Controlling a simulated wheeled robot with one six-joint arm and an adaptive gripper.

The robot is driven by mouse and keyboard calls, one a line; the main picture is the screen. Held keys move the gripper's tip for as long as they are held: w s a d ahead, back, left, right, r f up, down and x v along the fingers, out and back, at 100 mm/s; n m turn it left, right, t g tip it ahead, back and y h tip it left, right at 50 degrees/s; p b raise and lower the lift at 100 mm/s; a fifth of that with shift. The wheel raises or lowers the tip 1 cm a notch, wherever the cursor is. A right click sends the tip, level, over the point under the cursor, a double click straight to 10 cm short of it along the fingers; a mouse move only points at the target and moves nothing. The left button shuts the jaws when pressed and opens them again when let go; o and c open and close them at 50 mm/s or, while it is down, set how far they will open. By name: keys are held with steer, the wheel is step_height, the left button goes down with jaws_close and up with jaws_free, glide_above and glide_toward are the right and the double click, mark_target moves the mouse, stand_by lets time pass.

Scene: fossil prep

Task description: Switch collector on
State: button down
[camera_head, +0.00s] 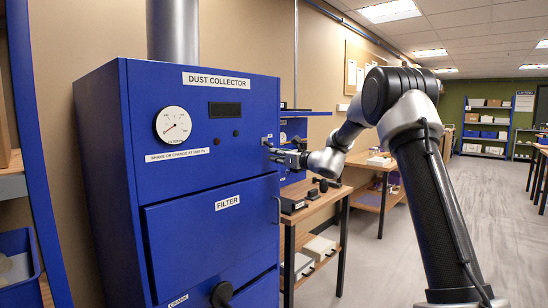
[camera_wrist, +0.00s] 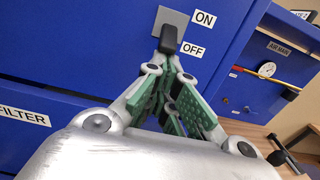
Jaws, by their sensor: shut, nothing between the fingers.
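In the head view my gripper (camera_head: 272,152) is at the collector's right edge.
A wooden bench (camera_head: 318,204) with dark tools stands right of the collector, under my arm. Another blue unit with an AIR MAIN label (camera_wrist: 279,48) and a small gauge (camera_wrist: 267,69) is close by at right in the wrist view. The floor (camera_head: 385,255) is open to the right.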

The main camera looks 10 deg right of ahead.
mark_target(272, 146)
steer(key=shift+r, duration=0.2)
steer(key=r+g+h, duration=0.1)
steer(key=s+r+g+h, duration=0.1)
steer(key=g, duration=0.1)
steer(key=d+r+g+h, duration=0.1)
steer(key=g, duration=0.1)
steer(key=shift+s+h, duration=0.2)
steer(key=shift+h, duration=0.1)
steer(key=shift+r, duration=0.1)
steer(key=shift+r, duration=0.75)
